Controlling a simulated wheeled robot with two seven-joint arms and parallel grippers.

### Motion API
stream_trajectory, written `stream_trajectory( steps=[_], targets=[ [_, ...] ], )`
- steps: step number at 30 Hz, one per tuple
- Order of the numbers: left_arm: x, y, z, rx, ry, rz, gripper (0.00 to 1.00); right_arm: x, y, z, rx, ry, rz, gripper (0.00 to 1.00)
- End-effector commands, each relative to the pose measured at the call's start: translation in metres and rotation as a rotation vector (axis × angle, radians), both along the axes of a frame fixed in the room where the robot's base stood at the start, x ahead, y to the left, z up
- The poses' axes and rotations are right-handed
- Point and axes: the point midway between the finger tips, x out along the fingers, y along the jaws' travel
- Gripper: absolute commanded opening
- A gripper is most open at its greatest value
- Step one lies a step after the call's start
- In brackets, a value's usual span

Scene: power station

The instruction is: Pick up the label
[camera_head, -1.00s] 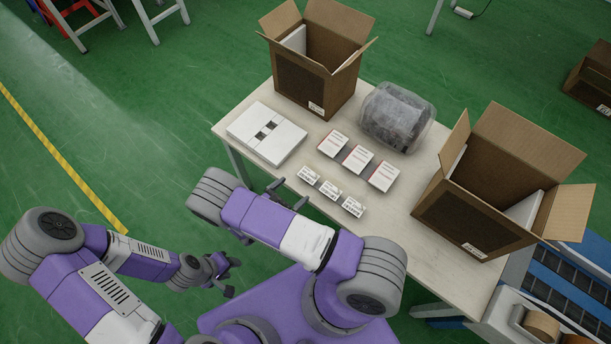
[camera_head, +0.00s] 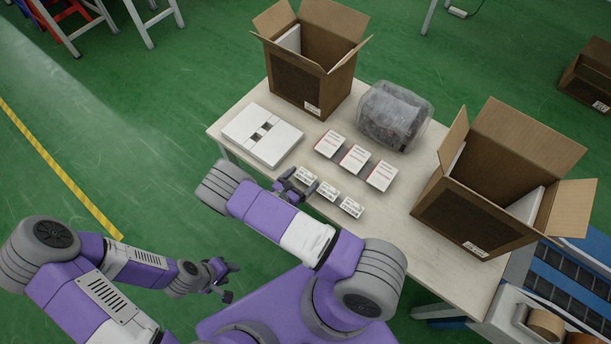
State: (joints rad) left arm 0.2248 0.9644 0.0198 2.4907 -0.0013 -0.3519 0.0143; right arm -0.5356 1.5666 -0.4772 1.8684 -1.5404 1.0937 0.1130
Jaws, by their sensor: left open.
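Three small white labels with black print lie in a row near the front edge of the table: the left one (camera_head: 306,175), the middle one (camera_head: 328,191) and the right one (camera_head: 351,208). My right gripper (camera_head: 299,181) is low at the left label, its fingers by the label's near end. I cannot tell whether the fingers touch it, and part of that label is hidden. My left gripper (camera_head: 228,281) is open and empty, away from the table, above the floor at the lower left.
Several red-edged white boxes (camera_head: 355,159) stand behind the labels. A flat white box (camera_head: 262,135), a bagged grey item (camera_head: 392,117) and two open cartons (camera_head: 311,60) (camera_head: 495,180) share the table (camera_head: 402,222). A blue conveyor (camera_head: 572,270) is at right.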

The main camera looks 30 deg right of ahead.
Motion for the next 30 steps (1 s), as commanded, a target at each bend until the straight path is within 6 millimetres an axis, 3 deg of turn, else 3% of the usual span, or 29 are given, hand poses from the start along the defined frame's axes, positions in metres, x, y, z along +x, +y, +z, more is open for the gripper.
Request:
stream_trajectory(
  steps=[1, 8, 19, 30],
  targets=[
    [0.000, 0.000, 0.000, 0.000, 0.000, 0.000, 0.43, 0.000, 0.000, 0.000, 0.000, 0.000, 0.000, 0.82],
    [0.000, 0.000, 0.000, 0.000, 0.000, 0.000, 0.43, 0.000, 0.000, 0.000, 0.000, 0.000, 0.000, 0.46],
    [0.000, 0.000, 0.004, 0.000, 0.000, 0.000, 0.43, 0.000, 0.000, 0.009, -0.001, -0.001, 0.000, 0.45],
    [0.000, 0.000, 0.032, 0.000, 0.000, 0.000, 0.43, 0.000, 0.000, 0.080, 0.000, -0.002, -0.001, 0.45]
  ],
)
